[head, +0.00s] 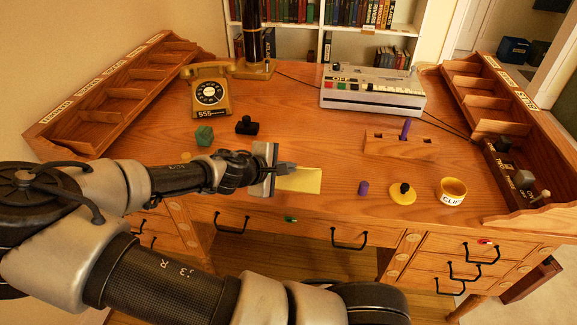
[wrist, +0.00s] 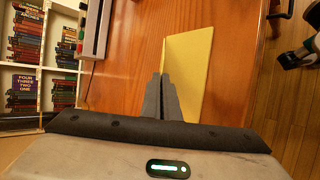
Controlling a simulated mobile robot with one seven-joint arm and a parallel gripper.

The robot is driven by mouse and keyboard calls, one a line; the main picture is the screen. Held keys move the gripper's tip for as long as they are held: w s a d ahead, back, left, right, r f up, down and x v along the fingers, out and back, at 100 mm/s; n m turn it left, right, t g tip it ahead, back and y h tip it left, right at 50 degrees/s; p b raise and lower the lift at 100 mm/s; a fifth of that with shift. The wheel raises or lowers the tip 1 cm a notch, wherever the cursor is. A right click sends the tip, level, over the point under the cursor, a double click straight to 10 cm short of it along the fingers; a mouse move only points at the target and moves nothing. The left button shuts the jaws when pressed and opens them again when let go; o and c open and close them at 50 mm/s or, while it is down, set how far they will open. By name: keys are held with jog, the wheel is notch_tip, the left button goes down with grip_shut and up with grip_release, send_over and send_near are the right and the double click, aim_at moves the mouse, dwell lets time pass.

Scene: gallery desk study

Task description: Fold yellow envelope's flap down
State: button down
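The yellow envelope (head: 302,181) lies near the front edge of the desk, left of centre. In the wrist view the envelope (wrist: 190,62) extends ahead and to the right of the fingers, with its long side toward the desk edge. My gripper (head: 292,168) comes in from the left at the envelope's left end.
A purple cylinder (head: 363,188), a yellow disc with a black knob (head: 402,195) and a yellow cup (head: 452,190) stand to the right. A green block (head: 204,135), black stamp (head: 247,126) and telephone (head: 209,95) are behind left. A wooden holder (head: 400,147) stands behind right.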

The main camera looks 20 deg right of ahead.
jog(key=shift+s+f, duration=0.1)
dwell(0.3)
jog(key=c, duration=2)
grip_release()
